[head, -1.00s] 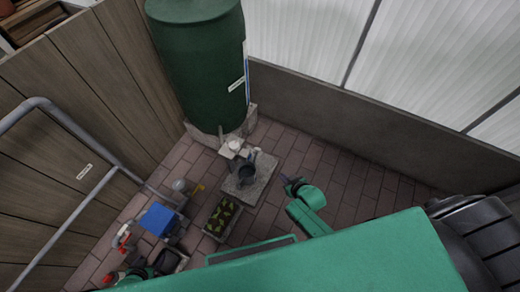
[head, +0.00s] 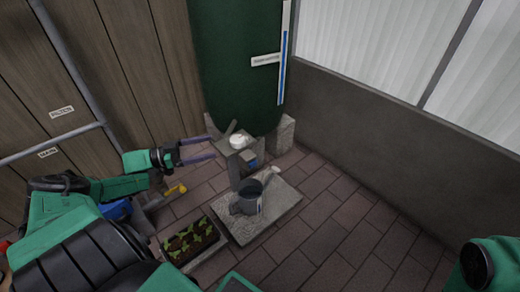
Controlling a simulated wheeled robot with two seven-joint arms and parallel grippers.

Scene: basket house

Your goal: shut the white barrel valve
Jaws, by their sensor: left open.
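The white valve (head: 239,141) is a round white knob low at the front of the green rain barrel (head: 240,75). It sits above a grey block or post; its exact setting is too small to tell. My left gripper (head: 208,150) comes in from the left at about the knob's height in the picture. Its two fingers are spread apart, empty, and point right toward the valve, with a small gap showing. My right gripper is out of view; only a green part of my right arm shows at the lower right.
A grey watering can (head: 248,198) stands on a stone slab (head: 285,205) below the valve. A planter with seedlings (head: 190,241) sits in front, left of the slab. A yellow item (head: 176,189) lies below my left gripper. Paving (head: 340,220) at the right is clear.

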